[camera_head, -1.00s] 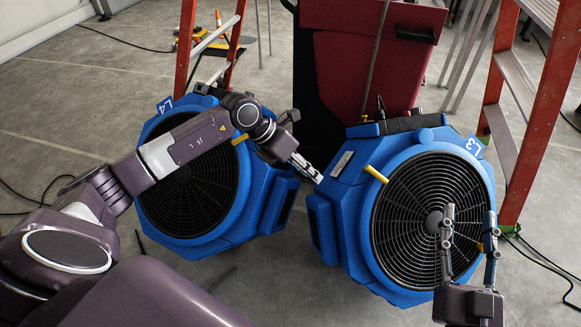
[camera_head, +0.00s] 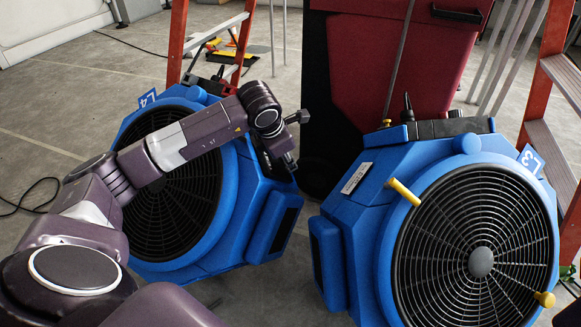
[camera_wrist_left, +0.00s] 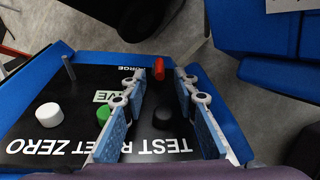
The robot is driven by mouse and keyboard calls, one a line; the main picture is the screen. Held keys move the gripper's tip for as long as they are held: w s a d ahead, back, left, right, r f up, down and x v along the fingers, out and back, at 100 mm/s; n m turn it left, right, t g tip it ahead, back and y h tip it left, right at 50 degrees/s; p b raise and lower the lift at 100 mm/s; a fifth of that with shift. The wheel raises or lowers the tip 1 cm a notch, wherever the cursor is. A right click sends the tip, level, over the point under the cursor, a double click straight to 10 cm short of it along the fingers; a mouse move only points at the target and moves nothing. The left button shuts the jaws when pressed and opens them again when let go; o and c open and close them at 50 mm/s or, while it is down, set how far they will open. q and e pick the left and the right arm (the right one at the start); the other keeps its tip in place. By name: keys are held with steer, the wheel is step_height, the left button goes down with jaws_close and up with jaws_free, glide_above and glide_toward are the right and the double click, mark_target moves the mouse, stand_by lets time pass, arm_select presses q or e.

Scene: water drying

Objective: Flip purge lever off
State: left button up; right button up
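A dark control panel (camera_wrist_left: 75,97) with a blue frame fills much of the left wrist view. A red lever (camera_wrist_left: 159,68) stands at its far edge. My left gripper (camera_wrist_left: 159,75) is open, with the red lever in line between its fingertips; contact cannot be told. In the head view, the wrist of my left arm is at the right side of the blue fan unit marked L4 (camera_head: 250,215), and its fingers are hardly visible. My right gripper is out of view.
The panel also has a white knob (camera_wrist_left: 48,115), a green button (camera_wrist_left: 104,113), a black knob (camera_wrist_left: 163,118) and a metal toggle (camera_wrist_left: 68,66). A second blue fan unit marked L3 (camera_head: 350,225) stands right. A dark red bin (camera_head: 400,70) is behind, between ladders.

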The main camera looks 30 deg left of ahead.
arm_select(q)
steer(key=shift+b+x, duration=0.55)
steer(key=shift+x, duration=1.35)
jaws_close()
